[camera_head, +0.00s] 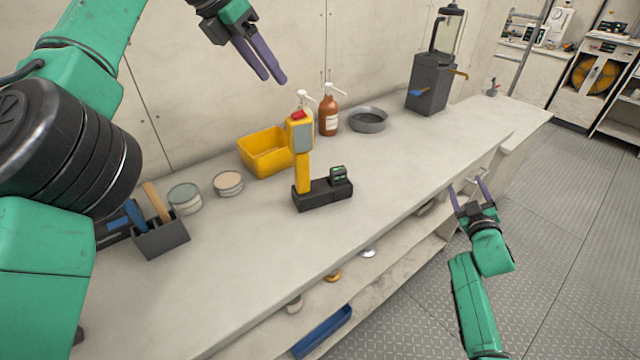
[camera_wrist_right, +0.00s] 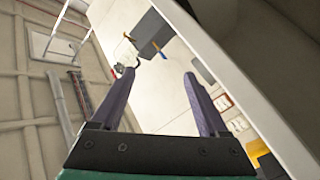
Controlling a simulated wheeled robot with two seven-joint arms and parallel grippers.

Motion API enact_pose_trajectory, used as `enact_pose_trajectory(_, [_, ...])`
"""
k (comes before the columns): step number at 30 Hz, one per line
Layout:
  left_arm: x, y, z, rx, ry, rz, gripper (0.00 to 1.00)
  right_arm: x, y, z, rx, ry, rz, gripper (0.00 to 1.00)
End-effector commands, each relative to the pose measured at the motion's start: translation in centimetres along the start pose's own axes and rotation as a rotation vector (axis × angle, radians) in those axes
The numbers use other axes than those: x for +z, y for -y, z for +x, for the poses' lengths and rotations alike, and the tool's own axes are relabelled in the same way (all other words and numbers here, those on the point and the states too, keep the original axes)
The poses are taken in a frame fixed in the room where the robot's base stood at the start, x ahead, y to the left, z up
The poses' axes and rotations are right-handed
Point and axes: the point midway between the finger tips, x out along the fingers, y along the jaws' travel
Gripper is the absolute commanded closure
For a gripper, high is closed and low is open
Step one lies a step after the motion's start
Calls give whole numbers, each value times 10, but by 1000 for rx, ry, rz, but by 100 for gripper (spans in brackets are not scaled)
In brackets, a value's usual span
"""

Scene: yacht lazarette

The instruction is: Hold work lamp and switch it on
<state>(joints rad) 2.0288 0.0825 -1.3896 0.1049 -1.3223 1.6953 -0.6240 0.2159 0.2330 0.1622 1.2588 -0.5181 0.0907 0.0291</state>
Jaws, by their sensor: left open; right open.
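The work lamp (camera_head: 303,160) stands upright on the bench in the head view. It has a yellow body with a grey face, a red part on top and a black base. A small dark block with green on it sits on the base's right side. My left gripper (camera_head: 274,80) is open and empty, in the air above and behind the lamp, near the wall. My right gripper (camera_head: 468,186) is open and empty, beyond the bench's front edge, right of the lamp. In the right wrist view, its two fingers (camera_wrist_right: 160,100) are apart with nothing between them.
A yellow bin (camera_head: 262,165), brown pump bottle (camera_head: 328,116), grey bowl (camera_head: 369,120) and grey dispenser (camera_head: 428,85) stand behind the lamp. Tins (camera_head: 228,184) and a tool caddy (camera_head: 161,239) are to the left. The bench (camera_head: 400,185) is clear right of the lamp.

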Motion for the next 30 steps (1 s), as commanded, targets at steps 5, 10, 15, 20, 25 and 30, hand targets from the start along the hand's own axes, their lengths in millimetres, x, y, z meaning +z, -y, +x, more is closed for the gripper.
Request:
enact_pose_trajectory(5, [0, 0, 0, 0, 0, 0, 50, -125, -30, -4, 91, -245, -359, 22])
enact_pose_trajectory(10, [0, 0, 0, 0, 0, 0, 50, -219, 45, -41, 80, -436, -904, 22])
enact_pose_trajectory(15, [0, 0, 0, 0, 0, 0, 50, -279, 133, -91, 99, -593, -1457, 22])
enact_pose_trajectory(20, [0, 0, 0, 0, 0, 0, 50, -310, 191, -133, 157, -669, -1946, 22])
enact_pose_trajectory(25, [0, 0, 0, 0, 0, 0, 50, -319, 214, -154, 202, -659, -2294, 22])
enact_pose_trajectory(30, [0, 0, 0, 0, 0, 0, 50, -321, 219, -153, 211, -643, -2395, 22])
